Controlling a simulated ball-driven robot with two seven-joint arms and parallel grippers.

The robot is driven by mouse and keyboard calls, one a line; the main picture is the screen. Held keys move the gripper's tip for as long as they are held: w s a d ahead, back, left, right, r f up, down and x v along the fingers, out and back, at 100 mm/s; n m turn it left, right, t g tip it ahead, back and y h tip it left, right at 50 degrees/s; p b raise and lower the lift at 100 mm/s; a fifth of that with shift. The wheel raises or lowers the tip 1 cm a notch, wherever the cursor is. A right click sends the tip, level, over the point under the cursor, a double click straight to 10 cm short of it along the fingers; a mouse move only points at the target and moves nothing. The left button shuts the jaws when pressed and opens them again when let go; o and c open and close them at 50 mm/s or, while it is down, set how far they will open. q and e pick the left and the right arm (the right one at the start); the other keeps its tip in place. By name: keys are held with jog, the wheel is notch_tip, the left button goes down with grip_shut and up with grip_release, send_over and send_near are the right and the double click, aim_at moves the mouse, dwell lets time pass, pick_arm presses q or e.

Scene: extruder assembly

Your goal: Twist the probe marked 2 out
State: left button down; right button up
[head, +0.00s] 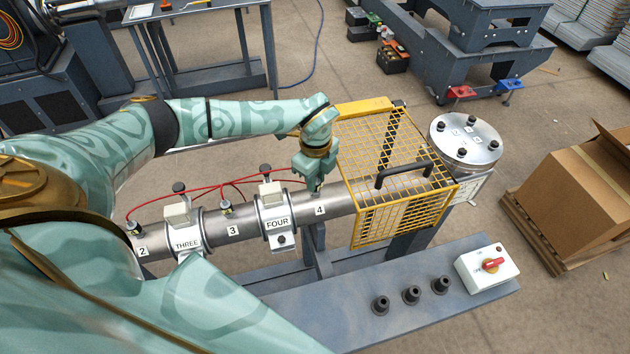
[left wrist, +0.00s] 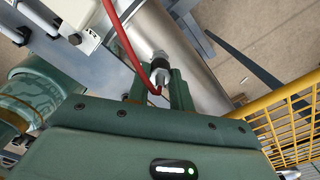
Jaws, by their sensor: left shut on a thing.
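The steel extruder barrel (head: 240,222) runs across the head view with labels 2, 3 and 4. The probe marked 2 (head: 134,228) stands in the barrel at the far left, above its label, with a red cable on it. The probe marked 3 (head: 225,207) stands farther right. My left gripper (head: 316,188) is at the barrel by label 4, far from probe 2. In the left wrist view its fingers (left wrist: 158,92) are shut on a probe with a red cable (left wrist: 160,70), at the position marked 4. My right gripper is not in view.
Clamp bands marked THREE (head: 187,243) and FOUR (head: 277,223) with black knobs surround the barrel. A yellow mesh guard (head: 400,180) stands right of my left gripper. A red-knobbed switch box (head: 487,267) and black sockets (head: 411,294) are on the front beam.

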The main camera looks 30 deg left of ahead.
pick_arm(q)
jog(key=shift+r+p, duration=0.45)
jog(key=shift+r, duration=0.1)
jog(key=shift+r+p, duration=2.6)
jog(key=shift+r, duration=0.35)
